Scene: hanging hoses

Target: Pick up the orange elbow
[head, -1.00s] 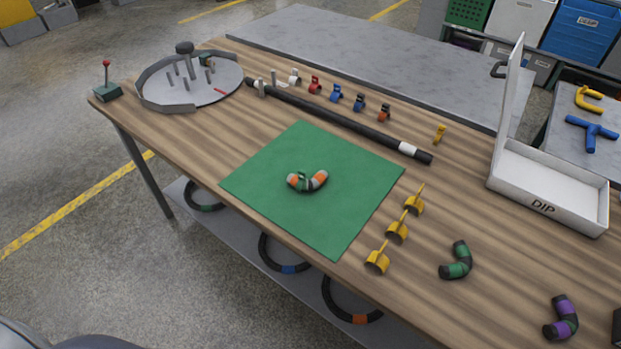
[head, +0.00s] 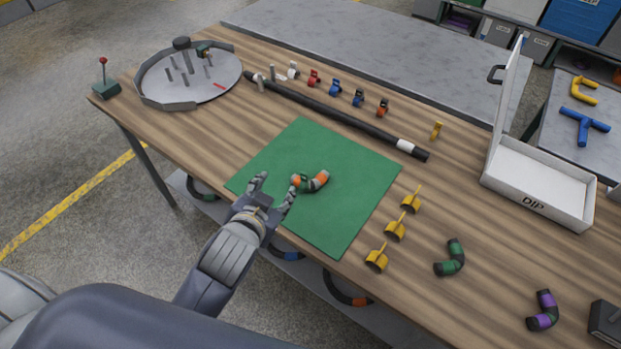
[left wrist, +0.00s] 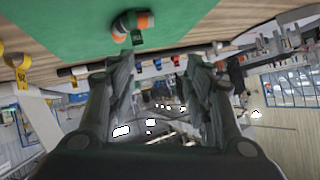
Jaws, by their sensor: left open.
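The orange elbow (head: 318,180) is a short bent hose piece, black with orange bands and a small green clip at its left end. It lies on the green mat (head: 345,215) in the middle of the table. My left gripper (head: 276,189) is open and empty, just left of the elbow and apart from it. In the left wrist view the elbow (left wrist: 144,22) shows at the top edge, beyond the open fingers (left wrist: 155,75) and not between them. My right gripper is not in view.
Yellow clips (head: 395,229) stand right of the mat. A green-banded elbow (head: 450,258) and a purple-banded elbow (head: 543,310) lie farther right. A long black tube (head: 335,115) lies behind the mat. A white DIP tray (head: 540,190) stands at right, a round grey fixture (head: 190,85) at far left.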

